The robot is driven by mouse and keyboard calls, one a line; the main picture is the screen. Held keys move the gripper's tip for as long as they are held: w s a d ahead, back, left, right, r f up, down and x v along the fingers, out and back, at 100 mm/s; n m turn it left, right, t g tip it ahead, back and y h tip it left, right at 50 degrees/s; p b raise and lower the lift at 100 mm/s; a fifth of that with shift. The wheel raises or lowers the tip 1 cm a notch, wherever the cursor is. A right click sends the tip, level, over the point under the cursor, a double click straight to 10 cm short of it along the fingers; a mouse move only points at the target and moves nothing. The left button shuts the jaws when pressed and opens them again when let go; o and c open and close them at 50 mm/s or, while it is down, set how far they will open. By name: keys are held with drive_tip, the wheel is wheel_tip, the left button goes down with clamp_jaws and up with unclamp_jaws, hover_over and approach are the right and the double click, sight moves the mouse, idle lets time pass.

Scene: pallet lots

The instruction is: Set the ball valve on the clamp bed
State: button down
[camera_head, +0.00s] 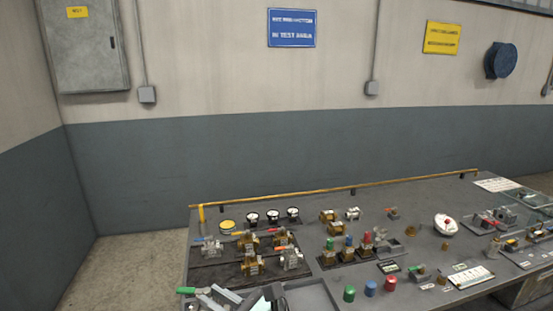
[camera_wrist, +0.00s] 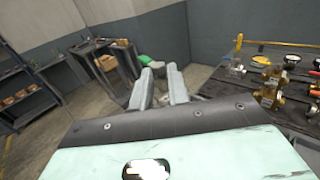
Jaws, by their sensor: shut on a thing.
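My gripper (camera_head: 206,293) is at the bottom left of the head view, over the near left edge of the bench. It is shut on what appears to be the ball valve; only its green lever (camera_head: 187,290) shows clearly. The same green part (camera_wrist: 145,60) shows at the fingertips in the wrist view, and the fingers hide the valve body. Several other valves, brass and silver with coloured levers, stand on a dark mat (camera_head: 205,273) at the bench's left. I cannot tell for sure which fixture is the clamp bed; a grey block-like fixture (camera_head: 391,248) stands mid-bench.
The bench (camera_head: 330,288) has a yellow rail (camera_head: 340,190) along its back. Several gauges (camera_head: 272,216), red, blue and green cylinders (camera_head: 371,288), a white round item (camera_head: 445,224) and trays at the right crowd it. A shelf rack (camera_wrist: 25,90) stands left in the wrist view.

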drive_tip(key=w+d+f+m+t+h, duration=0.3)
drive_tip(key=w+d+f, duration=0.15)
drive_tip(key=d, duration=0.55)
drive_tip(key=w+d+f+m+t+h, duration=0.3)
drive_tip(key=d+f, duration=0.3)
drive_tip(key=d, duration=0.4)
drive_tip(key=s+d+f+m+t+h, duration=0.1)
drive_tip(key=s+d+f+m+h, duration=0.3)
drive_tip(key=d, duration=0.8)
drive_tip(key=w+d+f+m+t+h, duration=0.1)
drive_tip(key=d+h, duration=0.4)
drive_tip(key=d, duration=0.6)
wheel_tip(320, 180, down, 10)
drive_tip(key=b, duration=1)
drive_tip(key=shift+s+d+r, duration=0.15)
drive_tip(key=shift+s+d, duration=0.1)
drive_tip(key=shift+s, duration=0.05)
drive_tip(key=shift+r, duration=0.1)
